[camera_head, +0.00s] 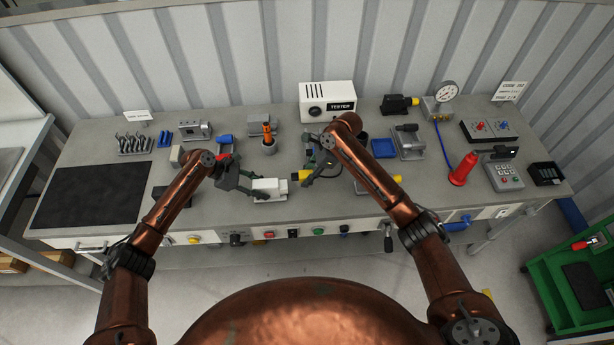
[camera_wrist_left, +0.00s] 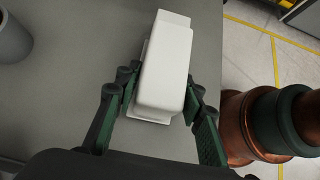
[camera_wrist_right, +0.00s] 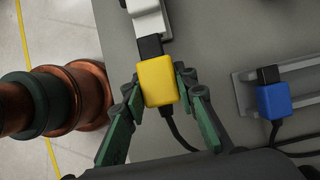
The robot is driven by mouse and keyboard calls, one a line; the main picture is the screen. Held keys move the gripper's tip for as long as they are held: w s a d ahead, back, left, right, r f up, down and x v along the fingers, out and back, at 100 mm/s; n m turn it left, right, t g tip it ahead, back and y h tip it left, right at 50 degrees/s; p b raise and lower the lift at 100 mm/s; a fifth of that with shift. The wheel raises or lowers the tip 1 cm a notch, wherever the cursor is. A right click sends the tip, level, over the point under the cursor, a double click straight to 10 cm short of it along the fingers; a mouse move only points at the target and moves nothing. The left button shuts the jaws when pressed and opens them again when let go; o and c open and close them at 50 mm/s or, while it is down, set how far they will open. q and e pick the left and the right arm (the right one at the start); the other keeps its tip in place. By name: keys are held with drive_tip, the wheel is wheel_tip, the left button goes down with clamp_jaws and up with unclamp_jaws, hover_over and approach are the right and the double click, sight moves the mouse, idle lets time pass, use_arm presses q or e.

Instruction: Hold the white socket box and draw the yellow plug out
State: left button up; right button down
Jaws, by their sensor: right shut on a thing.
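The white socket box (camera_head: 269,188) sits near the front edge of the bench; it shows in the left wrist view (camera_wrist_left: 165,70) and at the top of the right wrist view (camera_wrist_right: 148,20). My left gripper (camera_wrist_left: 162,95) has a finger on each side of it; whether both press on it I cannot tell. The yellow plug (camera_wrist_right: 158,80) is right of the box, its black nose (camera_wrist_right: 150,47) pointing at the box end. My right gripper (camera_wrist_right: 158,88) is shut on the yellow plug. Much of the nose shows; whether its tip is inside the box I cannot tell.
A blue plug (camera_wrist_right: 274,100) lies by a grey bracket right of the yellow plug. A grey cup with orange-handled tools (camera_head: 268,145) stands behind the box. The white tester (camera_head: 327,101) is at the back. A black mat (camera_head: 90,190) lies left.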

use_arm(q)
drive_tip(key=o, duration=0.4)
drive_tip(key=shift+c, duration=0.2)
drive_tip(key=shift+a+r, duration=0.1)
drive_tip(key=shift+r, duration=0.05)
drive_tip(key=v, duration=2.3)
